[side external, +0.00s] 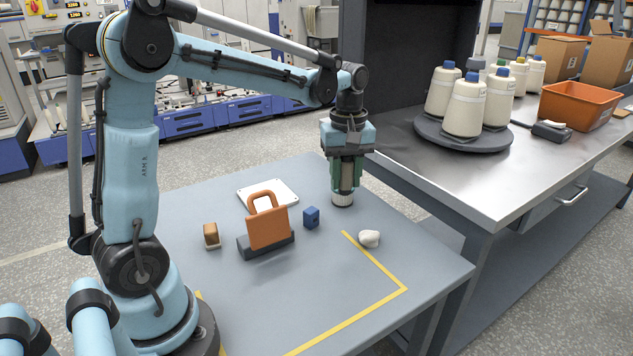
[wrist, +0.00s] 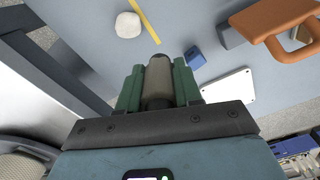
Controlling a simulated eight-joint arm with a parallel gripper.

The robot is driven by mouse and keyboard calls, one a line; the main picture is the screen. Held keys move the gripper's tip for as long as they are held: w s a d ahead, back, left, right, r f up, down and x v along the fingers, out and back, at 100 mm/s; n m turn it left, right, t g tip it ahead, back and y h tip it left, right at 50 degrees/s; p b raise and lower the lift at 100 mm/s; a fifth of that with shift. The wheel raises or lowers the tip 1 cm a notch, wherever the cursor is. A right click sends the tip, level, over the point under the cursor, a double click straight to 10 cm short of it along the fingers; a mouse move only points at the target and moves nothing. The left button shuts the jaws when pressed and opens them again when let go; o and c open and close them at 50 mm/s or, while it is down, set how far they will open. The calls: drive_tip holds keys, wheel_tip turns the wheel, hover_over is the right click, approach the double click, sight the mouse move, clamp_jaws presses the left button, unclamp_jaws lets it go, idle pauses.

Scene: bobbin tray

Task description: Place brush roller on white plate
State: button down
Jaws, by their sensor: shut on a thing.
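My gripper (side external: 345,178) points down over the right back part of the grey-blue table, with its green fingers shut on the brush roller (side external: 343,199). The white plate (side external: 284,190) lies flat to the left of my gripper. It is partly hidden behind an orange handled piece in the side view, and it is clear and empty in the wrist view (wrist: 230,92).
The orange handled piece (side external: 268,231) stands on a dark base in front of the plate. A blue block (side external: 311,217), a white lump (side external: 369,238) and a brown block (side external: 211,235) stand nearby. Yellow tape (side external: 350,320) marks the table. A steel bench with thread cones (side external: 464,108) is at right.

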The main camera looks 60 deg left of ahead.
drive_tip(key=s+a+n, duration=0.5)
drive_tip(key=a+n, duration=0.1)
drive_tip(key=a, duration=0.6)
hover_over(267, 197)
drive_tip(key=shift+n, duration=0.3)
drive_tip(key=f, duration=0.6)
drive_tip(key=shift+w, duration=0.35)
drive_tip(key=shift+s+a+f, duration=0.1)
drive_tip(key=shift+a+f, duration=0.2)
drive_tip(key=shift+a, duration=0.2)
drive_tip(key=shift+f, duration=1.95)
drive_tip(key=shift+f, duration=0.2)
drive_tip(key=c, duration=0.8)
unclamp_jaws()
drive_tip(key=shift+r, duration=0.2)
